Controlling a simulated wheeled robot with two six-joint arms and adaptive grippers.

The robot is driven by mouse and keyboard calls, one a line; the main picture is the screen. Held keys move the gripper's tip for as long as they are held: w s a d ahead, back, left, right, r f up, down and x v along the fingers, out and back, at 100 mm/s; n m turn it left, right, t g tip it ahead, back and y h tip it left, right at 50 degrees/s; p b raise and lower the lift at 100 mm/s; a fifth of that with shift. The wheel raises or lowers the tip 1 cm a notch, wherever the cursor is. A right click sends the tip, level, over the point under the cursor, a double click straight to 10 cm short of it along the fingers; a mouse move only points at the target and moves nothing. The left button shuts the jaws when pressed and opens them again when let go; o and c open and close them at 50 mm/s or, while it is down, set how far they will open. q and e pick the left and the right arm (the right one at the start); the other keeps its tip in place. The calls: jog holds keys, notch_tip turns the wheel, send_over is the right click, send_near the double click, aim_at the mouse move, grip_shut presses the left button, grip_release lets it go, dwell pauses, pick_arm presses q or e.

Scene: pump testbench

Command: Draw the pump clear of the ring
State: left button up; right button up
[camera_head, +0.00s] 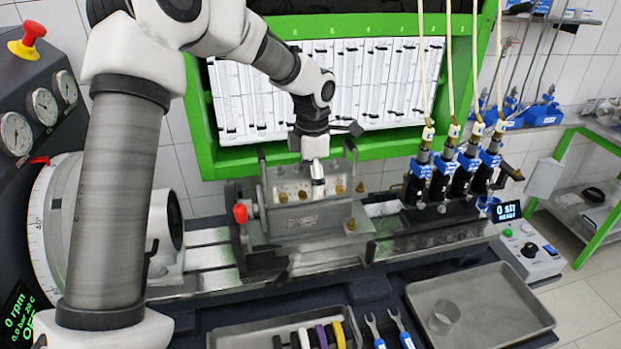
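The pump appears to be the grey metal block (288,190) with brass fittings, seated on the bench rails in the middle. My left arm comes in from the left and reaches over it. My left gripper (317,178) points down at the top of the block, in front of its upper face. Its fingers look close together, but I cannot tell whether they grip a part of the block. To the left, a round opening (175,221) in the grey machine housing may be the ring; my arm partly hides this area. My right gripper is not in view.
Several black-and-blue hose couplings (465,172) stand right of the block. Two blue-handled wrenches (402,330) lie beside a tray of coloured rings (320,334). A green-framed gauge panel (345,85) stands behind.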

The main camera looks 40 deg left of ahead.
pick_arm(q)
jog(key=shift+w+d+r+p, duration=0.15)
jog(key=shift+w+d+p, duration=0.1)
jog(key=shift+w+p, duration=0.1)
jog(key=shift+w+d, duration=0.35)
jog(key=o, duration=1.6)
notch_tip(320, 180, up, 12)
jog(key=shift+f, duration=0.15)
